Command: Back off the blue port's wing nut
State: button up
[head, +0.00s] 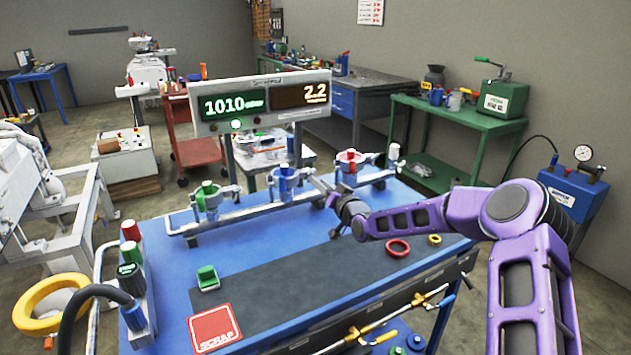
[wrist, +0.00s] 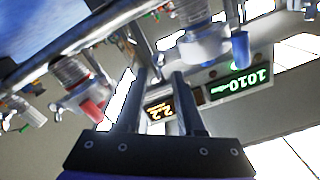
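The blue port (head: 284,181) is the middle fitting on the rail at the back of the blue table (head: 165,235). It has a blue top and a clamp round it; in the wrist view its blue end (wrist: 240,48) shows at upper right. The wing nut is too small to make out surely; its side of the clamp lies near my fingertips. My gripper (head: 320,183) is just right of the blue port, between it and the red port (head: 349,160).
The green port (head: 207,195) stands left on the same rail (head: 238,215). The pressure display (head: 262,102) is behind. The mat's middle is clear.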

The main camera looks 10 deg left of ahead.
jog(key=shift+x, duration=1.55)
grip_shut()
